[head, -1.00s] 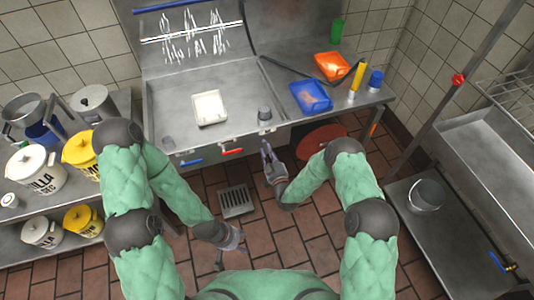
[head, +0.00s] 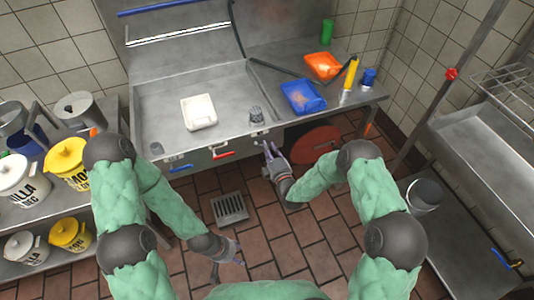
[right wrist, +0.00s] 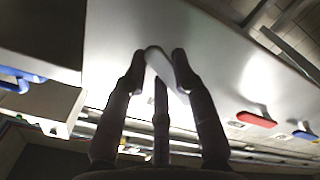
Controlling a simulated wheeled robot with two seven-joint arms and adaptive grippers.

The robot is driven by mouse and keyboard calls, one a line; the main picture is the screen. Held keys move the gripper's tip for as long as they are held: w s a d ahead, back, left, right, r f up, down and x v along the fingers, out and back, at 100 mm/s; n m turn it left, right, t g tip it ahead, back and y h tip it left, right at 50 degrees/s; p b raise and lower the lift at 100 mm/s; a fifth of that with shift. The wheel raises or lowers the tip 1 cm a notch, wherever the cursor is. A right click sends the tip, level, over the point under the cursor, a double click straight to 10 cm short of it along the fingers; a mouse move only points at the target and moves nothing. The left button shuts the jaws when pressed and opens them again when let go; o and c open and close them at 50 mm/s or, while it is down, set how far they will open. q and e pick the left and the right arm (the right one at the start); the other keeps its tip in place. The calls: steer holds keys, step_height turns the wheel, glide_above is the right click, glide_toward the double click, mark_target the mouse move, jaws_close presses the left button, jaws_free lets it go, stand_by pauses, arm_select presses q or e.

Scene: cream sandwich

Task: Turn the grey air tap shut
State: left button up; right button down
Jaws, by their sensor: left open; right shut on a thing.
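The grey air tap shows in the right wrist view as a pale lever (right wrist: 157,62) on the metal front panel. My right gripper (right wrist: 165,65) is shut on it, with the lever's end between the fingertips. In the head view my right gripper (head: 268,147) is at the front panel of the steel worktop, and its fingers hide most of the tap. My left gripper (head: 231,258) is open and empty, low over the tiled floor.
A red tap (head: 222,154) and a blue tap (head: 181,168) are left along the same panel. A white tray (head: 198,113) sits on the worktop (head: 160,95), with blue (head: 303,97) and orange (head: 323,66) trays further right. Shelved tubs stand at left.

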steer(key=n, duration=0.1)
steer(key=r+n, duration=0.1)
steer(key=n+b, duration=0.1)
steer(key=shift+w+d+r+n, duration=0.1)
steer(key=shift+d+r+n, duration=0.1)
steer(key=shift+r+n, duration=0.1)
steer(key=shift+r+n+b, duration=0.3)
steer(key=shift+n+b, duration=0.05)
steer(key=shift+n, duration=0.4)
steer(key=shift+r+n+b, duration=0.3)
steer(key=shift+n, duration=0.45)
steer(key=c, duration=1)
jaws_free()
steer(key=v, duration=1.2)
